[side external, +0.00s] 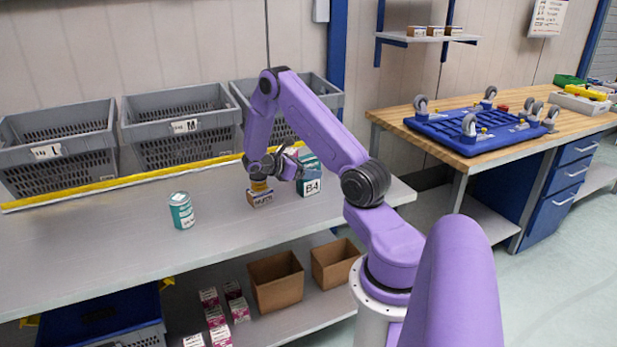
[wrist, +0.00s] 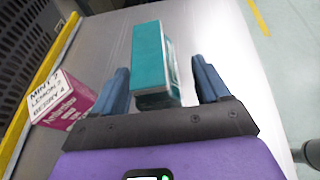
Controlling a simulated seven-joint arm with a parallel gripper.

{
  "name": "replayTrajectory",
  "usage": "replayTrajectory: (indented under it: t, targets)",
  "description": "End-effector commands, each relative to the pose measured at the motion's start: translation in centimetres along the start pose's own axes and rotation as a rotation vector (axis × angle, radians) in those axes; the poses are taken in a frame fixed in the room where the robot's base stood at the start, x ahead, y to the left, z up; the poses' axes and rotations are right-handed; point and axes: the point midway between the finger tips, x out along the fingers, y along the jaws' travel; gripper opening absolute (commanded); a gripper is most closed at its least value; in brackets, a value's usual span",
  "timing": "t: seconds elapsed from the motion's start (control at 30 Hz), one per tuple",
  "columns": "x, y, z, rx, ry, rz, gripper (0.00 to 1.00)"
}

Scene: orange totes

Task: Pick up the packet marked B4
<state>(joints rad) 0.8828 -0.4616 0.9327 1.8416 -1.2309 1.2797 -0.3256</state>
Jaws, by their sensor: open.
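The packet marked B4 (side external: 309,186) is a teal box with a white label, upright on the grey bench in the side external view. A teal box, which looks like the same packet, shows in the wrist view (wrist: 148,58), between my finger lines. My gripper (side external: 287,164) is above and left of the B4 packet in the side external view and partly covers it. In the wrist view my gripper (wrist: 163,80) has its two blue fingers wide apart, one each side of the teal box. Whether the fingertips reach down beside it is unclear.
An orange-brown box (side external: 260,198) stands just left of the B4 packet. A teal can (side external: 181,211) stands farther left. A pink box (wrist: 72,104) with printed text is left of my fingers in the wrist view. Grey crates (side external: 180,128) line the back behind a yellow edge.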

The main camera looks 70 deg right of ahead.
Motion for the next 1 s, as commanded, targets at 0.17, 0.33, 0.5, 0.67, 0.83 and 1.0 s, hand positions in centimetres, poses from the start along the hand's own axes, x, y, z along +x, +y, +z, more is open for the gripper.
replayTrajectory:
  t: [0.17, 0.33, 0.5, 0.67, 0.83, 1.0]
  targets:
    - [0.0, 0.0, 0.0, 0.0, 0.0, 0.001, 0.75]
    - [0.0, 0.0, 0.0, 0.0, 0.0, 0.0, 0.27]
    - [0.0, 0.0, 0.0, 0.001, -0.001, 0.0, 0.14]
    - [-0.1, 0.0, 0.1, 0.001, -0.001, 0.001, 0.14]
    - [-0.3, 0.1, 0.7, 0.003, 0.0, 0.001, 0.14]
    - [-1.1, 0.2, 2.5, 0.006, -0.001, 0.002, 0.14]
